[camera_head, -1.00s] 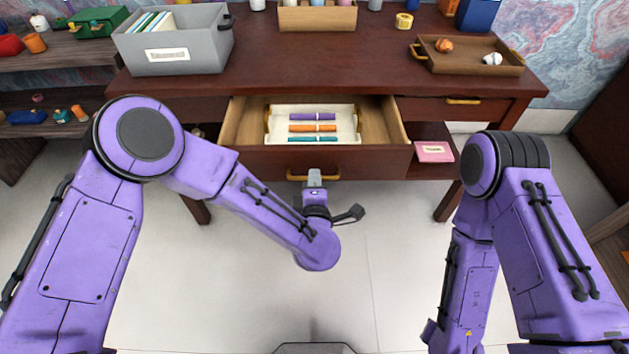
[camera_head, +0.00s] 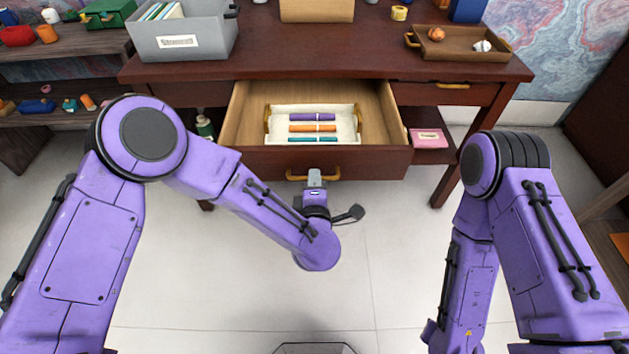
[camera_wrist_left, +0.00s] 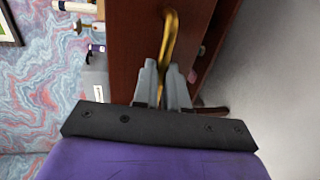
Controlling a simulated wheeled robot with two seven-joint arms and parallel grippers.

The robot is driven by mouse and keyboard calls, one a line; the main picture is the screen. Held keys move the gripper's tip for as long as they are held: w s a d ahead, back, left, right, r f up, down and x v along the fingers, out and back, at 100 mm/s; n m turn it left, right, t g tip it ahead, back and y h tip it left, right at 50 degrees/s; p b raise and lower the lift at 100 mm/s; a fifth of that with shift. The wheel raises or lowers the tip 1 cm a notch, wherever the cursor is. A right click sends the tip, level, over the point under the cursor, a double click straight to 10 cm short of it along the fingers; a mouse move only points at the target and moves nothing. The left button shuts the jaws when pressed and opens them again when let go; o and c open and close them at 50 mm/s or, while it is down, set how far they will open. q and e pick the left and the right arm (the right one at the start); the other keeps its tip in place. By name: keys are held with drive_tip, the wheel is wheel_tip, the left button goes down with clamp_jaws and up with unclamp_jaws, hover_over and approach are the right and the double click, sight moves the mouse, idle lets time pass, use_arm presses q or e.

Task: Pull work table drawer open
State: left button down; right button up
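The work table (camera_head: 330,45) is dark red-brown wood. Its middle drawer (camera_head: 245,162) is pulled out toward me and stands well open. Inside lies a white tray (camera_head: 345,112) with purple, orange and teal rolled items. A brass handle (camera_head: 299,178) is on the drawer front. My left gripper (camera_head: 314,178) is at this handle; in the left wrist view its fingers (camera_wrist_left: 164,82) are closed around the brass handle (camera_wrist_left: 169,32). My right arm hangs at the right of the head view, and its gripper is out of frame.
On the tabletop stand a grey bin (camera_head: 180,35) and a brown tray (camera_head: 458,45) with small items. A shut drawer (camera_head: 445,93) is at the right. A pink box (camera_head: 428,139) sits on a lower shelf. The floor in front is clear.

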use_arm(q)
drive_tip(key=c, duration=1.2)
unclamp_jaws()
drive_tip(key=shift+d, duration=0.1)
drive_tip(key=v, duration=1)
drive_tip(key=shift+s, duration=0.3)
